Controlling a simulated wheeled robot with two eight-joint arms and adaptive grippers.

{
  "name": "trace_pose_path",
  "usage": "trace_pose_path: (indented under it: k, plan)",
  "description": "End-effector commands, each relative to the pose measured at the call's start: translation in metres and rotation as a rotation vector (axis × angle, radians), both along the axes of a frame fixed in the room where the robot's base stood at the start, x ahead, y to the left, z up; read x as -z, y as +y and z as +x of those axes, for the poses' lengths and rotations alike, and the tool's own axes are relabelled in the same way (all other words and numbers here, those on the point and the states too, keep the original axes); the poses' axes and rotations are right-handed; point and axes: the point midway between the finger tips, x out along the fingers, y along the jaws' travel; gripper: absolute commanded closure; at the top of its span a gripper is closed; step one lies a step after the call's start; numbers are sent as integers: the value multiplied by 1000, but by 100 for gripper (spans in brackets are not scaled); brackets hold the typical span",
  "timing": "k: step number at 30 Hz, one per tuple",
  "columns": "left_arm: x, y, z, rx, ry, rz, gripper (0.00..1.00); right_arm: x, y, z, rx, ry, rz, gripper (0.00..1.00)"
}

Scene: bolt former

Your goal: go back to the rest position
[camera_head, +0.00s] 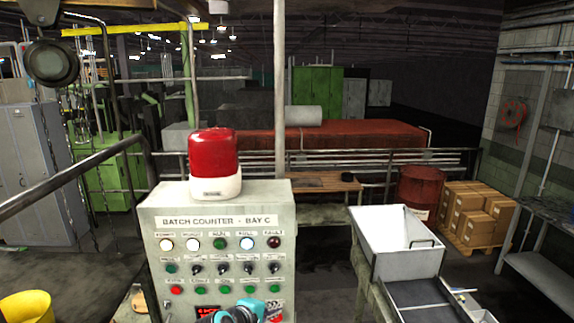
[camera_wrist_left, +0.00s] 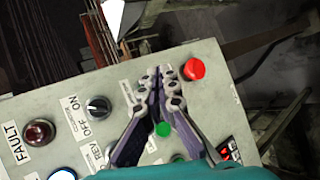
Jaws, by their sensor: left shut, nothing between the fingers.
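The batch counter control panel (camera_head: 265,200) stands in front of me, with lamps, switches and buttons in rows. My left gripper (camera_head: 238,315) shows at the bottom edge of the head view, in front of the lower part of the panel; its teal body hides some of the panel there. In the left wrist view the two fingers (camera_wrist_left: 161,72) come together at the tips and are empty. They lie over the panel face, near a red button (camera_wrist_left: 194,69), with a green button (camera_wrist_left: 163,129) visible between them. Contact with the panel cannot be told. My right gripper is in neither view.
A red and white beacon (camera_head: 214,160) sits on top of the panel. A white bin (camera_head: 395,240) and a dark tray stand at right. Cardboard boxes (camera_head: 468,213) and a red drum (camera_head: 418,190) are behind. A handrail (camera_head: 75,175) runs at left, above a yellow object (camera_head: 25,305).

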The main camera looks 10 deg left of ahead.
Motion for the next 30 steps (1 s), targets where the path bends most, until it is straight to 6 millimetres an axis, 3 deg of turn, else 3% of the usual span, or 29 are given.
trace_pose_path:
  k: [4,8,18,30]
  plan:
    - [20,-3,-10,32,2,49,100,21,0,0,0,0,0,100]
    - [61,-9,-33,111,5,179,100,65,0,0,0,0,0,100]
    - [192,-16,-116,410,27,620,100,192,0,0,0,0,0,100]
    - [346,-3,-207,771,67,1085,100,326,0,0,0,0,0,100]
